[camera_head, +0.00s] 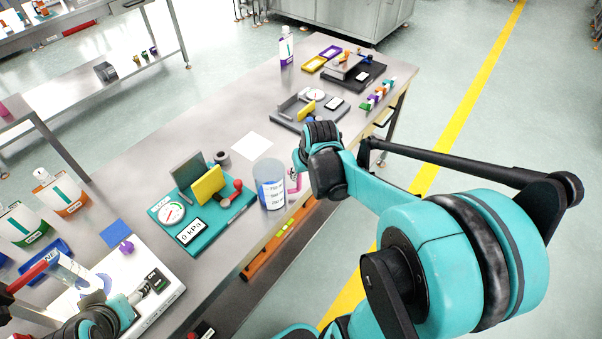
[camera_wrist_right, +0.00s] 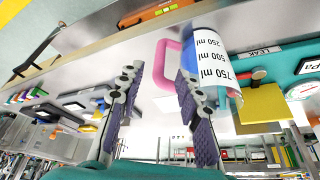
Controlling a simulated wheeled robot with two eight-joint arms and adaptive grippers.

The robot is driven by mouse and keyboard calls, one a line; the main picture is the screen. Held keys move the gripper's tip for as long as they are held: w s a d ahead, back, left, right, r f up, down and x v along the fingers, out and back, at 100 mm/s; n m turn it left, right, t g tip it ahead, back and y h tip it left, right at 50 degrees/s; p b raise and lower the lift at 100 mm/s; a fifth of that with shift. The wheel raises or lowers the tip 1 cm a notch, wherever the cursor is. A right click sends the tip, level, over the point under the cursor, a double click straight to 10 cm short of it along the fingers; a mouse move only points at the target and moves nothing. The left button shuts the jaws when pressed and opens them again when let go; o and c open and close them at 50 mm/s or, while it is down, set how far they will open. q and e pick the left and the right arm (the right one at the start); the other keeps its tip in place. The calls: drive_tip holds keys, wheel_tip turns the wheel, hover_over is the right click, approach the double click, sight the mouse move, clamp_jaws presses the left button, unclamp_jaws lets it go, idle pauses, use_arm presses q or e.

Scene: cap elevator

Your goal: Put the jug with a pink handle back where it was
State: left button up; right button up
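The clear jug (camera_head: 268,172) with blue contents and a pink handle (camera_head: 293,182) stands upright at the table's right edge, beside the teal pressure gauge device. My right gripper (camera_head: 305,160) is just right of the handle. In the right wrist view its two fingers (camera_wrist_right: 158,105) are spread apart. There the jug (camera_wrist_right: 212,60) is beyond the right finger, and its pink handle (camera_wrist_right: 168,65) shows in the gap between the fingers. I see no contact with the handle. My left gripper (camera_head: 100,318) is partly cut off at the lower left; its fingers are unclear.
The teal gauge device (camera_head: 190,225) sits close left of the jug. A white square (camera_head: 252,146) lies flat behind it. A grey gauge device (camera_head: 290,112) and a purple-labelled bottle (camera_head: 286,48) stand farther back. A white ON device (camera_head: 165,300) is at the lower left.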

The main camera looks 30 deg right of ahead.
drive_tip(key=s+a+r+n+t, duration=0.1)
drive_tip(key=s+a+r, duration=0.2)
drive_tip(key=s+a, duration=0.2)
drive_tip(key=s+a+r+n+t+y, duration=0.1)
drive_tip(key=s+a+r+n, duration=0.1)
drive_tip(key=s+a, duration=0.4)
drive_tip(key=a+r, duration=0.1)
drive_tip(key=a, duration=0.3)
drive_tip(key=shift+a+r+t+p, duration=0.15)
drive_tip(key=shift+a+t+p, duration=0.15)
drive_tip(key=shift+t, duration=0.1)
idle(1.6)
